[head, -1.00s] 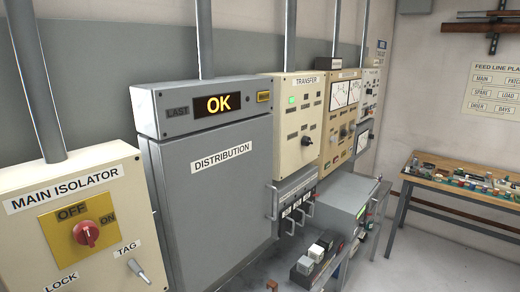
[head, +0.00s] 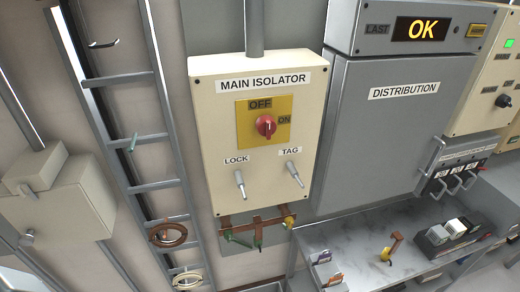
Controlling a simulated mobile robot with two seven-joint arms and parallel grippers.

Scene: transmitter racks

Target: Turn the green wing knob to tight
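Below the main isolator box (head: 222,130), a copper-coloured bar (head: 240,222) carries small fittings. A green piece (head: 240,241) hangs at its left and a darker green one (head: 258,241) at its middle. A yellow-green piece (head: 289,220) is at its right end. They are too small for me to tell which is the wing knob or how tight it is. Neither of my grippers shows in the head view.
The isolator has a red rotary switch (head: 266,125) and two metal levers. A grey distribution cabinet (head: 385,140) stands to the right above a grey bench (head: 345,240). A cable ladder (head: 128,137) with coiled cables runs on the left.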

